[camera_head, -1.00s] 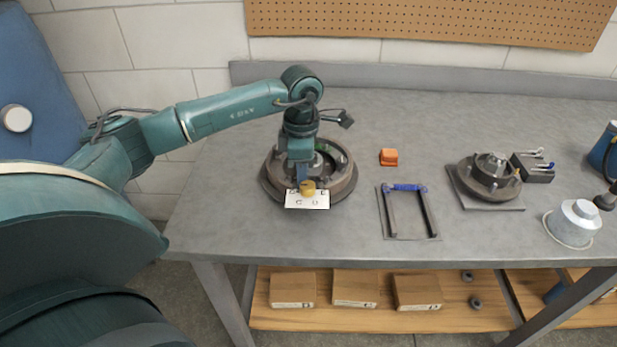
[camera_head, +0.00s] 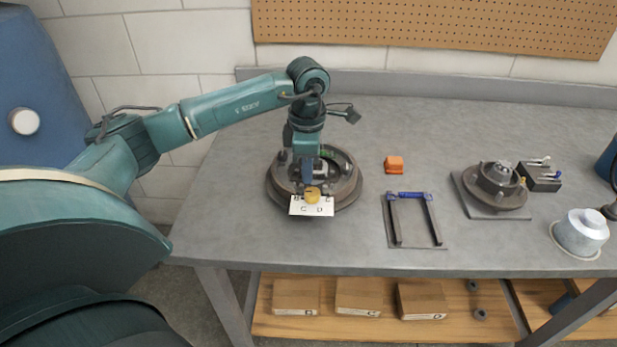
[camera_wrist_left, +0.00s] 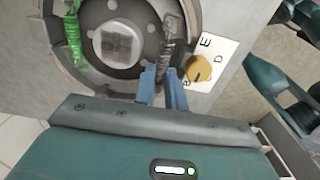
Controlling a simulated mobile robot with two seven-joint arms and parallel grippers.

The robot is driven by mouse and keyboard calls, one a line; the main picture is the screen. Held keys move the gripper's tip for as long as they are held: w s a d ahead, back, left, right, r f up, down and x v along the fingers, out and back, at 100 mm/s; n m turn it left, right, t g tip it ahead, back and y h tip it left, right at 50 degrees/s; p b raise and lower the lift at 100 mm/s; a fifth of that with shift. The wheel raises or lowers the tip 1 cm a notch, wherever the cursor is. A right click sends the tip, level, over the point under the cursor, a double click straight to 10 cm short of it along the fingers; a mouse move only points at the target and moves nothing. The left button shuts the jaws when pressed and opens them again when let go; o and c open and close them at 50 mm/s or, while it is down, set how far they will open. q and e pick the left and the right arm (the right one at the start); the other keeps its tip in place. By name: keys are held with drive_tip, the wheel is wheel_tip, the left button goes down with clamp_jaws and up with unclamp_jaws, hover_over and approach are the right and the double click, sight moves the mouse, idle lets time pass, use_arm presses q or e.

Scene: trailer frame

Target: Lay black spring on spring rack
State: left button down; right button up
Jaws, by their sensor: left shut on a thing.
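The black spring (camera_wrist_left: 172,42) shows in the left wrist view, lying over the round brake assembly with its near end between my blue fingertips. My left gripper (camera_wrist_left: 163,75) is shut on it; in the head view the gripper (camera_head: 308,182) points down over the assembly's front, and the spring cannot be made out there. The spring rack (camera_head: 440,243) is a flat plate with two dark upright bars, to the right of the gripper. A blue spring (camera_head: 408,196) lies across its far end. My right gripper is not in view.
The brake assembly (camera_head: 352,188) also holds a green spring (camera_wrist_left: 73,38). A yellow knob (camera_head: 312,195) sits on a lettered card (camera_head: 298,208). An orange block (camera_head: 394,164) stands behind the rack. A hub (camera_head: 497,182) and a silver canister (camera_head: 582,232) stand further right.

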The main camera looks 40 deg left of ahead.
use_arm(q)
wheel_tip(320, 180, up, 7)
drive_tip(key=shift+r, duration=0.2)
wheel_tip(320, 180, up, 3)
drive_tip(key=shift+f+p, duration=0.1)
drive_tip(key=shift+p, duration=0.8)
drive_tip(key=shift+d, duration=0.15)
